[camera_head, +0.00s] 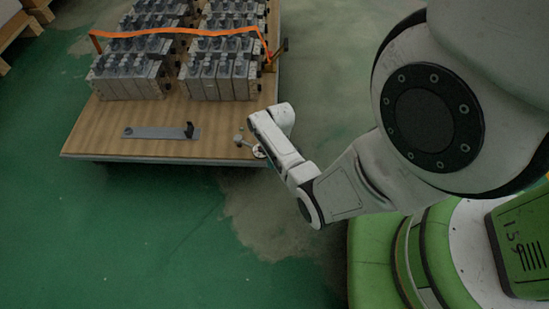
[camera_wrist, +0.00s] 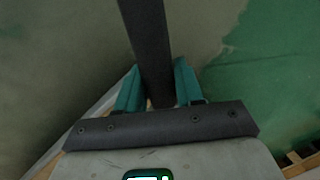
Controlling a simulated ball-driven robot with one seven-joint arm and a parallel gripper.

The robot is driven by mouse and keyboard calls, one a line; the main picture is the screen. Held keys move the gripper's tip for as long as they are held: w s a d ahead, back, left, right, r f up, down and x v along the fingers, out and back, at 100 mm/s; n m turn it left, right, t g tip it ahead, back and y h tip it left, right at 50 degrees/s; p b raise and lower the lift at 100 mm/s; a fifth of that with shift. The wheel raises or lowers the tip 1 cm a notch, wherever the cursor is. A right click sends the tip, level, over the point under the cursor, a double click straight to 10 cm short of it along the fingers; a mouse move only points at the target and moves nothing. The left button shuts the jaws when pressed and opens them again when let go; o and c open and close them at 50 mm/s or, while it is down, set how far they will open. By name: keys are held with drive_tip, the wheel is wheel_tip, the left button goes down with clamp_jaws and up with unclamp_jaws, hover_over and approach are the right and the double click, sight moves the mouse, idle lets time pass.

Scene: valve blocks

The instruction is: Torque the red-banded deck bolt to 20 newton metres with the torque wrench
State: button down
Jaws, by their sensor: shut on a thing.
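In the wrist view my gripper (camera_wrist: 158,88) has its teal fingers closed on either side of a dark bar (camera_wrist: 148,40). The bar runs up out of the top of the picture; I take it for the torque wrench's handle, and its head is out of view. In the head view the end of my arm is over the table's near right corner, and its links hide the fingers. A small grey knob-like piece (camera_head: 238,140) and a pale disc (camera_head: 259,152) show beside it. No red band can be made out, so I cannot tell which is the deck bolt.
The wooden table (camera_head: 85,140) carries rows of grey valve blocks (camera_head: 220,78) with an orange strap (camera_head: 180,31) around them. A flat grey plate (camera_head: 160,132) with a black upright piece (camera_head: 190,130) lies near the front edge. The green floor in front is clear.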

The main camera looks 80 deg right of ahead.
drive_tip(key=shift+r, duration=0.1)
drive_tip(key=shift+w+a+m+p, duration=0.35)
drive_tip(key=shift+a+m+p, duration=0.15)
drive_tip(key=shift+a, duration=0.05)
drive_tip(key=shift+w+a+m+p, duration=0.35)
drive_tip(key=shift+a+m+p, duration=0.15)
drive_tip(key=shift+a, duration=0.05)
drive_tip(key=shift+w+a+m+p, duration=0.8)
drive_tip(key=shift+a+m, duration=0.1)
drive_tip(key=shift+a, duration=0.1)
drive_tip(key=shift+w+a+m+t+h+p, duration=0.3)
drive_tip(key=shift+w+a+m+p, duration=0.3)
drive_tip(key=shift+w+a+m, duration=0.35)
drive_tip(key=shift+w, duration=0.1)
idle(0.3)
